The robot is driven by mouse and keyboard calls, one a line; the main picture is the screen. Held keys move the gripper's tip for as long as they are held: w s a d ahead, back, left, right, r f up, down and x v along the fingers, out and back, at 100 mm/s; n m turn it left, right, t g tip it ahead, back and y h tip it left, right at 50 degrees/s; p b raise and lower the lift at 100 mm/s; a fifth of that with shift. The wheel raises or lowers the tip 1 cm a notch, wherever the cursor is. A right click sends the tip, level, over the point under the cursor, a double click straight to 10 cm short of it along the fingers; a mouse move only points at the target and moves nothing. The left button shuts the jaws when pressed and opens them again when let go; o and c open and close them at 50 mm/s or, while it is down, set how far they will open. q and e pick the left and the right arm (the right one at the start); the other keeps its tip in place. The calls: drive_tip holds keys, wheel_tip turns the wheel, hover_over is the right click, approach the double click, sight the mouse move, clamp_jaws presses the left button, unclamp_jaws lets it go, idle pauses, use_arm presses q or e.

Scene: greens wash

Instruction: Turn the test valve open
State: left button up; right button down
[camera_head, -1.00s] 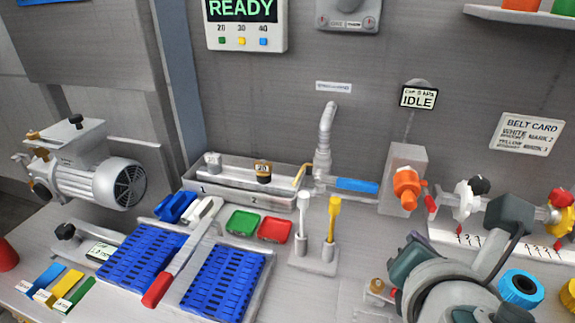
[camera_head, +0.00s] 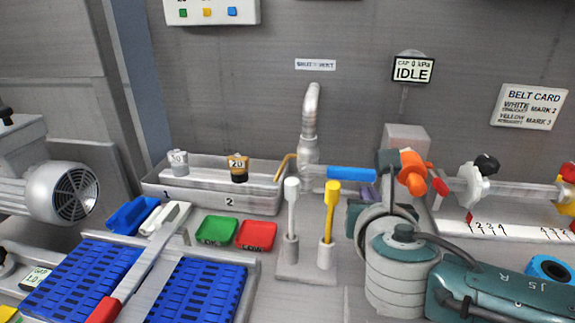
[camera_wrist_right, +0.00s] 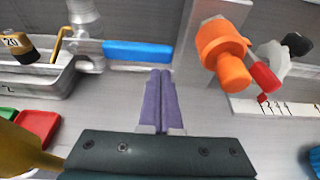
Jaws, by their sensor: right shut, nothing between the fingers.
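A valve with a blue lever handle (camera_head: 351,173) sits on the grey pipe (camera_head: 309,135); the handle lies sideways, pointing right. It also shows in the right wrist view (camera_wrist_right: 137,51). To its right an orange knob (camera_head: 412,172) sits in front of a grey box (camera_head: 405,139); it is large in the wrist view (camera_wrist_right: 224,56). I cannot read which one is the test valve. My right gripper (camera_wrist_right: 160,73) is shut and empty, its purple fingers together just below and right of the blue handle's end, apparently apart from it. My left gripper is not in view.
An IDLE display (camera_head: 412,69) hangs above the box. A red lever (camera_head: 440,187) and a clear tube (camera_head: 520,191) lie right of the orange knob. White (camera_head: 291,215) and yellow (camera_head: 329,225) brushes stand left of my right arm. A metal trough (camera_head: 215,199) is at the back.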

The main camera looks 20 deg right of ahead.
sight(372, 171)
drive_tip(key=shift+w+d+f, duration=0.1)
drive_tip(key=shift+w+d, duration=0.1)
drive_tip(key=shift+w, duration=0.1)
drive_tip(key=shift+n+h, duration=0.3)
drive_tip(key=shift+n, duration=0.2)
wheel_tip(372, 171, up, 4)
drive_tip(key=p, duration=0.6)
drive_tip(key=shift+r, duration=0.25)
drive_tip(key=shift+a+f, duration=0.1)
